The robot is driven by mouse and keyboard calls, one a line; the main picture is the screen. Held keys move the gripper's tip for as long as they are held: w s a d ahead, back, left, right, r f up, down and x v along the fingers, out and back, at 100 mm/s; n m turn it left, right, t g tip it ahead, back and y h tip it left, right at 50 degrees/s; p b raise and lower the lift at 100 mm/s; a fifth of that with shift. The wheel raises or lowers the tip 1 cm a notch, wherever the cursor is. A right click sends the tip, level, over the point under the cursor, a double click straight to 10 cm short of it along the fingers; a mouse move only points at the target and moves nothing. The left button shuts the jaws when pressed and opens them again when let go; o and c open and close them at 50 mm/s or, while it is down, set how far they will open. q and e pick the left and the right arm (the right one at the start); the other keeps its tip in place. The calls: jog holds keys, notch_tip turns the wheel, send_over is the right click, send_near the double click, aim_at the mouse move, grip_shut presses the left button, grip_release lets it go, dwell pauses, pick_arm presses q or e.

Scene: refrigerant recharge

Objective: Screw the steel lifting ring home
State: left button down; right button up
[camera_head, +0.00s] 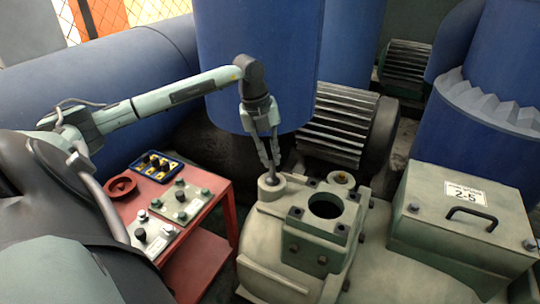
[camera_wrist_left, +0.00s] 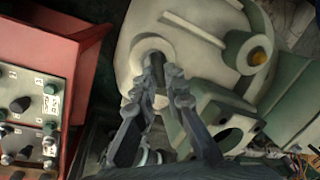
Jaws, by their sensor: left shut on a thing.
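My left gripper (camera_head: 270,165) points down over a pale round boss (camera_head: 268,192) at the back left of the cream and green machine housing. In the left wrist view, its two fingers (camera_wrist_left: 158,82) come together right at the boss (camera_wrist_left: 139,54). The gripper is shut on a small dark grey thing at the boss's centre, taken to be the steel lifting ring (camera_wrist_left: 153,59). The fingers hide most of the ring. I cannot tell how deep its thread sits. My right gripper is not in view.
A red table (camera_head: 226,196) at left holds control boxes, a blue tray (camera_head: 140,169) and a red ring-shaped part (camera_head: 121,187). A square flange (camera_head: 322,225) with an open bore stands right of the boss. A lidded box (camera_head: 464,212) marked 2-5 is at right. Blue tanks stand behind.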

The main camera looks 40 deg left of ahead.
pick_arm(q)
jog(key=c, duration=1.6)
grip_release()
jog(key=shift+r, duration=0.1)
notch_tip(320, 180, up, 12)
jog(key=s+a, duration=0.1)
jog(key=shift+s+a, duration=0.2)
jog(key=shift+s, duration=0.2)
